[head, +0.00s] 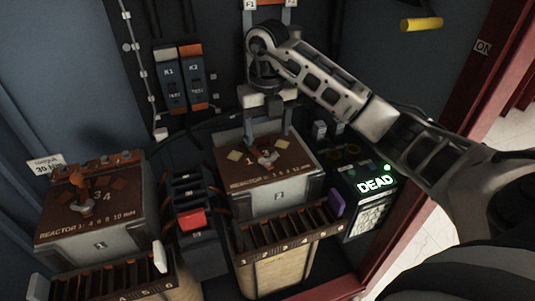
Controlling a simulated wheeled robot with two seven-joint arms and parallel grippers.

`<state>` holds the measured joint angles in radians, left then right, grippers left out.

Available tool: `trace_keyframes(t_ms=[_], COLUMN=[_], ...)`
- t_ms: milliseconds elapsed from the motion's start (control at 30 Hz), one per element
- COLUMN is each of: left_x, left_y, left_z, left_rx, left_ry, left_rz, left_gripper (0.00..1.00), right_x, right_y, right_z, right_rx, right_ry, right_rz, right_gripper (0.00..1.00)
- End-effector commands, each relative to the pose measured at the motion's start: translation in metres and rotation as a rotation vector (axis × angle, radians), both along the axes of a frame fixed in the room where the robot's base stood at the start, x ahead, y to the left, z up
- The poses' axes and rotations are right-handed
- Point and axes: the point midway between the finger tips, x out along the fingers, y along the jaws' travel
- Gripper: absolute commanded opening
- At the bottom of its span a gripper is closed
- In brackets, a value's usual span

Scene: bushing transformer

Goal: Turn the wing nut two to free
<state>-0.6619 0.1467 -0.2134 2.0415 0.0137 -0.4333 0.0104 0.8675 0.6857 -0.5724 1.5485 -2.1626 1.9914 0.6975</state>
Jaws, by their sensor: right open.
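A metal wing nut (267,158) sits in the middle of the brown top plate of the right reactor box (310,180). This box has a small 2 on its front. My right gripper (268,133) comes from the upper right and points down, with its two fingers apart. The fingers are at the far edge of the plate, just above and behind the wing nut, and hold nothing. Whether they touch the plate is unclear. My left gripper does not show.
Slotted trays (290,232) front both boxes. A dark unit with a red block (192,219) stands between them. A box with a lit DEAD sign (375,184) is at right, under my right arm. Switches (180,78) and a yellow handle (422,24) are on the back wall.

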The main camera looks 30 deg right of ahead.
Motion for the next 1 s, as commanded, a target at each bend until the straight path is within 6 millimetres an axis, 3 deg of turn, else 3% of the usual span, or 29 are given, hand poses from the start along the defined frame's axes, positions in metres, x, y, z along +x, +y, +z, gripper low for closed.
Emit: trace_keyframes(t_ms=[200, 333, 767, 933, 1000], left_x=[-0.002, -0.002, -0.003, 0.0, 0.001], left_y=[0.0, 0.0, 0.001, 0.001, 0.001], left_z=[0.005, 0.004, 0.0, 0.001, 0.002], left_rx=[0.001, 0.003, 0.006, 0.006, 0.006], left_ry=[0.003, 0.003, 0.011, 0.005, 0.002], left_rz=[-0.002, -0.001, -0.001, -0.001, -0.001], left_gripper=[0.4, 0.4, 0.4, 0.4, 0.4], right_x=[-0.001, -0.001, 0.0, 0.0, 0.0], right_y=[0.0, 0.0, 0.0, 0.0, 0.0], right_z=[-0.042, -0.058, -0.068, -0.068, -0.068], right_rx=[-0.001, -0.001, 0.0, 0.0, 0.0], right_ry=[0.003, 0.002, -0.001, -0.001, -0.001], right_rz=[0.0, 0.001, 0.002, 0.002, 0.002], right_gripper=[0.65, 0.65, 0.65, 0.21, 0.21])
